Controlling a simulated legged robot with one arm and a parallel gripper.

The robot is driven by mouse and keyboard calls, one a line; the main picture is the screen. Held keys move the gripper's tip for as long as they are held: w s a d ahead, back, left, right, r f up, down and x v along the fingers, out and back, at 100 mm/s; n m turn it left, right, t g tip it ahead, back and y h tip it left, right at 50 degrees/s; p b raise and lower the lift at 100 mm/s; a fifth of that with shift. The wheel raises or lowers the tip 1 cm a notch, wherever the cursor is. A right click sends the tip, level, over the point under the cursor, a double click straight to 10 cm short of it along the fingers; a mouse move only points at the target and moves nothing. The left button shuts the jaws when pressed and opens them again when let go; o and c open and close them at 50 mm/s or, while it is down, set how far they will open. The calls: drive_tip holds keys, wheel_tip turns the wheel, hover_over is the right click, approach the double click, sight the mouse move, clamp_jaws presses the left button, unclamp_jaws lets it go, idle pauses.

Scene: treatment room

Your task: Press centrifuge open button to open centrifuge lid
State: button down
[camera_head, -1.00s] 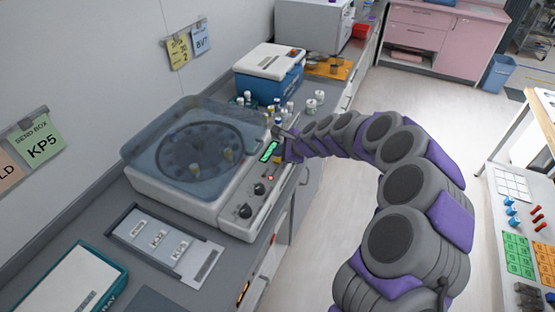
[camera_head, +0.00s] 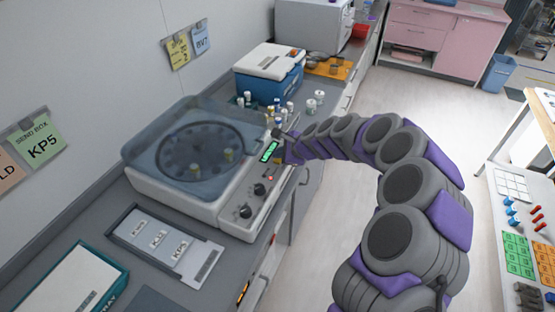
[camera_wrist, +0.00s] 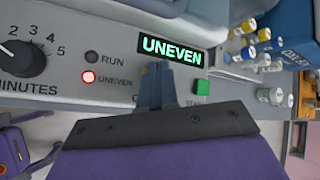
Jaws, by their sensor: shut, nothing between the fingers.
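The white centrifuge (camera_head: 190,205) stands on the grey counter, its translucent bluish lid (camera_head: 165,130) down over a dark round rotor. Its front panel shows in the wrist view, with a green lit display (camera_wrist: 172,50) reading "UNEVEN" and a red lamp (camera_wrist: 89,77) lit beside the word "UNEVEN". The "RUN" lamp (camera_wrist: 91,57) is dark. A green button (camera_wrist: 202,87) sits right of my fingers, its label partly covered and beginning "STA". My gripper (camera_wrist: 157,75) is shut and empty, its fingertips just below the display. Whether they touch the panel I cannot tell. I see no button labelled open.
Several capped tubes (camera_wrist: 265,65) stand on the counter beyond the centrifuge, close to my gripper. A blue cool box (camera_head: 268,80) is behind them. A labelled tray (camera_head: 160,245) lies in front of the centrifuge. The floor (camera_head: 345,190) right of the counter is clear.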

sight(279, 161)
drive_tip(key=shift+f, duration=0.55)
idle(0.5)
idle(0.4)
drive_tip(key=shift+r+p, duration=0.8)
drive_tip(key=shift+r, duration=0.2)
wheel_tip(279, 161, up, 5)
drive_tip(key=p, duration=0.4)
idle(0.6)
